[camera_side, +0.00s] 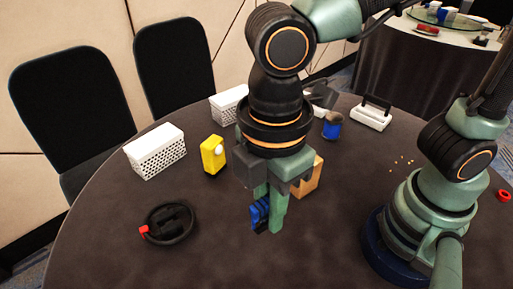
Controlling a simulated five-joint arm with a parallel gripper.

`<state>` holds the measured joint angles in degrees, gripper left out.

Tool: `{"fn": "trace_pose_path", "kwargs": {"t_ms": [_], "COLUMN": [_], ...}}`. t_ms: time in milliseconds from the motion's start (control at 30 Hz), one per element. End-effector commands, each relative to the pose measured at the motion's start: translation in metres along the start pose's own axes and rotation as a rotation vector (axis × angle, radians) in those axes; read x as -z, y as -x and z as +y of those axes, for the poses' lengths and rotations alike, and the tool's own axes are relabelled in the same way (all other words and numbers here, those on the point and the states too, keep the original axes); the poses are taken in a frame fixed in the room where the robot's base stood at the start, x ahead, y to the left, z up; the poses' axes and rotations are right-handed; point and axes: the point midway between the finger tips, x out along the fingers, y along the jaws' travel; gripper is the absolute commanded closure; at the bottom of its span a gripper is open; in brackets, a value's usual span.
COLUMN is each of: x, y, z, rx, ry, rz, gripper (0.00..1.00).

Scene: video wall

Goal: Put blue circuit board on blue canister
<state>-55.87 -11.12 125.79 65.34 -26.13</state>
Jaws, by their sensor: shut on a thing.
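My gripper (269,210) points down near the middle of the round dark table. It is shut on the blue circuit board (260,213), which shows between and beside the green fingers. Part of the board is hidden by a finger. I cannot tell how high it is above the table. The blue canister (332,130) stands upright farther back and to the right of my gripper. It is small, with a dark, brownish top. My gripper and the board are apart from it.
White perforated baskets (155,155) stand at the left and back. A yellow object (213,155) and an orange-tan block (309,178) flank my arm. A black coiled item (170,222) lies front left. A white caddy (372,114) is back right. The front table is clear.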

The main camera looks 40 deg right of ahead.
Motion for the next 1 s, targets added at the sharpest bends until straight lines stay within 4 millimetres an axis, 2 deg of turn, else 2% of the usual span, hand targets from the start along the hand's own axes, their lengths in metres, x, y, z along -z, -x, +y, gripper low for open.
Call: {"fn": "trace_pose_path", "kwargs": {"t_ms": [167,267,467,700,867,1000], "x": [-0.015,-0.031,-0.078,-0.153,-0.213,-0.270], "y": [0.010,0.016,0.029,0.044,0.054,0.062], "z": [0.043,0.076,0.136,0.192,0.218,0.230], "rx": [0.000,-0.001,0.000,-0.001,-0.001,-0.002], "ry": [-0.136,-0.243,-0.457,-0.712,-0.884,-1.032], "rz": [0.001,0.001,0.000,0.001,0.001,0.001], "gripper": [1.00,1.00,1.00,1.00,1.00,1.00]}}
